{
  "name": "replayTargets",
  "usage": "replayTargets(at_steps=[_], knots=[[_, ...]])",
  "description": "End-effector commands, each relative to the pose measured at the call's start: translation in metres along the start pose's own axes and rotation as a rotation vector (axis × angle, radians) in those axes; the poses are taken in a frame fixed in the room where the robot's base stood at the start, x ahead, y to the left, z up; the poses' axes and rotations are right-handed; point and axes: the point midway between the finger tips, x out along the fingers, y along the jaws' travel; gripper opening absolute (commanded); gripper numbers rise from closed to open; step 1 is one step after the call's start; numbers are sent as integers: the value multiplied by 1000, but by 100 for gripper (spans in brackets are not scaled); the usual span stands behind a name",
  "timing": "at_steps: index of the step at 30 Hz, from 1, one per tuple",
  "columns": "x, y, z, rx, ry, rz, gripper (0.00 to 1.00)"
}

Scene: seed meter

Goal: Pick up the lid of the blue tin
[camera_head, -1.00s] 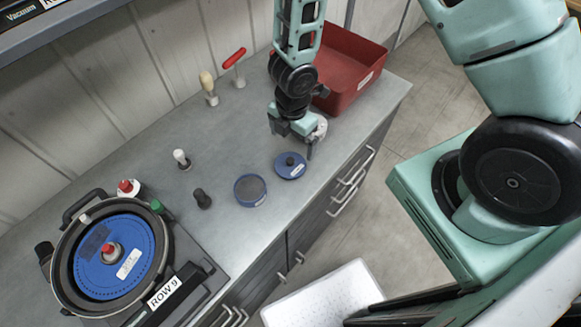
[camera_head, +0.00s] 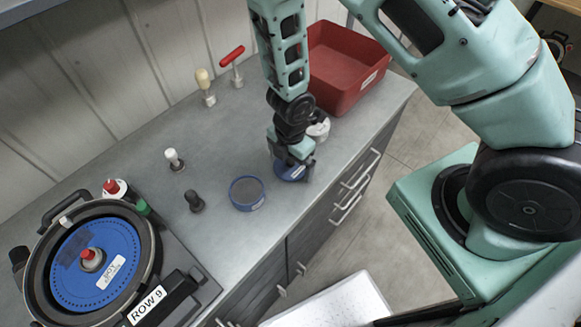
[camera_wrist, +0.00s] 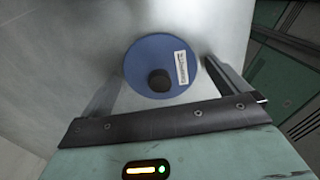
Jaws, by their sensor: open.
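The blue lid (camera_head: 291,173) lies flat on the grey counter, mostly hidden under my gripper in the head view. In the wrist view the lid (camera_wrist: 150,58) shows as a blue disc with a dark round knob (camera_wrist: 159,80) and a white label. My gripper (camera_wrist: 160,85) is open and empty, pointing down at the lid; its fingers appear on both sides of the knob, apart from it. The open blue tin (camera_head: 247,193) stands on the counter to the left of the lid, with a grey top surface inside its blue rim.
A red bin (camera_head: 345,85) stands behind my gripper, and a small white object (camera_head: 319,130) sits close to its right. A dark knob-handled tool (camera_head: 195,201), a white-topped one (camera_head: 174,160) and the seed meter (camera_head: 90,262) are further left. The counter's front edge is near.

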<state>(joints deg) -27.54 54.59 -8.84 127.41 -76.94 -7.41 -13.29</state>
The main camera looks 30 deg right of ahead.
Motion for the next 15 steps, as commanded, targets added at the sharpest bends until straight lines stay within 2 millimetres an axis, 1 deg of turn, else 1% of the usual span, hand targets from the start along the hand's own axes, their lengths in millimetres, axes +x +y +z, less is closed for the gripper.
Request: replayTargets(at_steps=[2,3,5,6,7,15], knots=[[-1,0,0,0,0,0,100],[-1,0,0,0,0,0,94],[-1,0,0,0,0,0,78],[-1,0,0,0,0,0,67],[-1,0,0,0,0,0,60],[-1,0,0,1,0,0,60]])
